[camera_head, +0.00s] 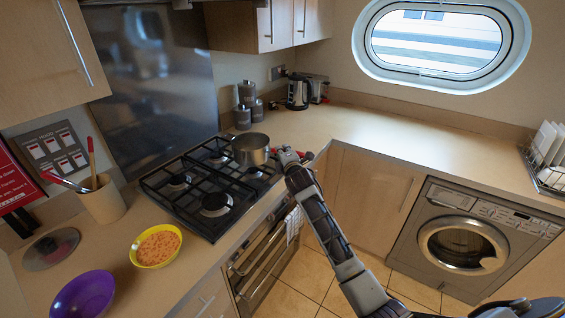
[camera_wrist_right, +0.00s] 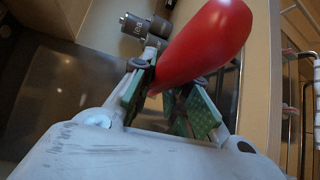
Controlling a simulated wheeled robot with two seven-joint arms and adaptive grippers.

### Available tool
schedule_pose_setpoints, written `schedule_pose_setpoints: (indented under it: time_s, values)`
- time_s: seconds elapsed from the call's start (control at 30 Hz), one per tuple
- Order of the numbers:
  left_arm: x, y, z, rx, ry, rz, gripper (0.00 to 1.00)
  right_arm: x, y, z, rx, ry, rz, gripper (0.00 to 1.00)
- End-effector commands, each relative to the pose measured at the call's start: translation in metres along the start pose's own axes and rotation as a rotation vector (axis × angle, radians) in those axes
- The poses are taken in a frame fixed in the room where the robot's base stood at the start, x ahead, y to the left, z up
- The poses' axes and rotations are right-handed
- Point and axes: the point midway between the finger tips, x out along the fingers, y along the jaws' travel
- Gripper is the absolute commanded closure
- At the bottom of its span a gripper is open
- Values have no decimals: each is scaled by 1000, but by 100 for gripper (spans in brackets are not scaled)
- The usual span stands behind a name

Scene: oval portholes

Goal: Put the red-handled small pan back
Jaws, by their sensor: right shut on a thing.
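The small steel pan (camera_head: 250,150) is upright at the right back part of the black gas hob (camera_head: 190,205). I cannot tell whether its base touches the grate. Its red handle points right, towards my right gripper (camera_head: 290,158), and is mostly hidden by it in the head view. In the right wrist view the red handle (camera_wrist_right: 207,42) is large and runs down between the green-padded fingers of my right gripper (camera_wrist_right: 168,98). That gripper is shut on the handle. My left gripper is not in view.
A yellow bowl of orange food (camera_head: 157,246), a purple bowl (camera_head: 84,295), a lid (camera_head: 51,249) and a utensil pot (camera_head: 101,199) stand left of the hob. Grey canisters (camera_head: 243,118) and a kettle (camera_head: 298,93) stand behind. The right-hand worktop (camera_head: 410,130) is mostly clear.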

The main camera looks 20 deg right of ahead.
Motion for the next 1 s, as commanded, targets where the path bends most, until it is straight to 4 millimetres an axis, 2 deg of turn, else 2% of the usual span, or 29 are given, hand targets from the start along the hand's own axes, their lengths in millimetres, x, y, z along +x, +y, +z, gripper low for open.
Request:
schedule_pose_setpoints:
  time_s: [0.47,0.8,1.0]
  values:
    - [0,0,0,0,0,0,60,1,-2,-1,3,1,8,100]
    - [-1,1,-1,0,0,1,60,5,-31,-5,4,1,6,100]
    - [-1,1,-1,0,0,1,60,6,-36,-6,2,1,9,100]
